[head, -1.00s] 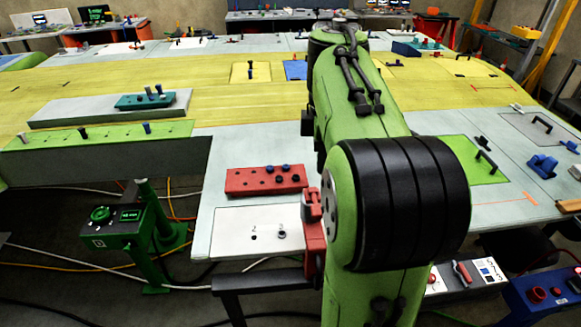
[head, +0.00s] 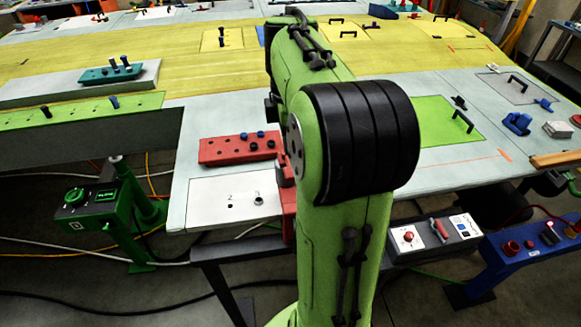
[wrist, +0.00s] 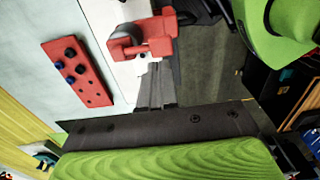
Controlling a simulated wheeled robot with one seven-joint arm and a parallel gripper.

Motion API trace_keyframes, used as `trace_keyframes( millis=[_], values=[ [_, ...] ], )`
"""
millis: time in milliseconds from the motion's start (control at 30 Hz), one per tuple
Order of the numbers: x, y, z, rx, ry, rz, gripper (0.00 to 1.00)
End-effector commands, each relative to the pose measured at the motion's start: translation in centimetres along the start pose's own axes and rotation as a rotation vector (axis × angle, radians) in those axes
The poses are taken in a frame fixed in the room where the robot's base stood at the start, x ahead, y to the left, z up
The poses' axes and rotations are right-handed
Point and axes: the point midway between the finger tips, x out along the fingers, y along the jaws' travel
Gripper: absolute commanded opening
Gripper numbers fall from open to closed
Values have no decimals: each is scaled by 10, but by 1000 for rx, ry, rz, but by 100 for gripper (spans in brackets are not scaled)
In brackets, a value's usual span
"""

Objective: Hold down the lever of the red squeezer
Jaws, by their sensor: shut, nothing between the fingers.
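The red squeezer (wrist: 142,38) sits at the table's edge, beside the white panel, in the wrist view. It has a blocky red body and a rounded red part with a dark piece at its near side. In the head view the red squeezer (head: 288,208) shows only as a strip, partly hidden behind my green arm. My gripper (wrist: 155,68) is shut and empty. Its grey fingers point toward the squeezer, with the tips close to its near side; I cannot tell whether they touch. My gripper is hidden behind the arm in the head view.
A red block with holes and dark pegs (head: 238,149) lies on the table by a white panel (head: 222,197). A green control box on a stand (head: 90,200) is at left. A grey control box (head: 433,238) and a blue one (head: 525,245) are at right.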

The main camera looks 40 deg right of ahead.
Motion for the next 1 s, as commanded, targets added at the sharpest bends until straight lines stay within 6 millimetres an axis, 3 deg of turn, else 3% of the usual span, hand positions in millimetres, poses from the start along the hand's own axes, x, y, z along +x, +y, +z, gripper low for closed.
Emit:
trace_keyframes(
  millis=[33,100,300,733,1000],
  values=[
    [16,-1,1,2,0,-4,0],
    [29,-1,0,1,1,-4,0],
    [52,0,0,-1,1,-1,0],
    [55,0,0,0,0,9,0],
    [74,3,1,2,-3,154,0]
  ],
)
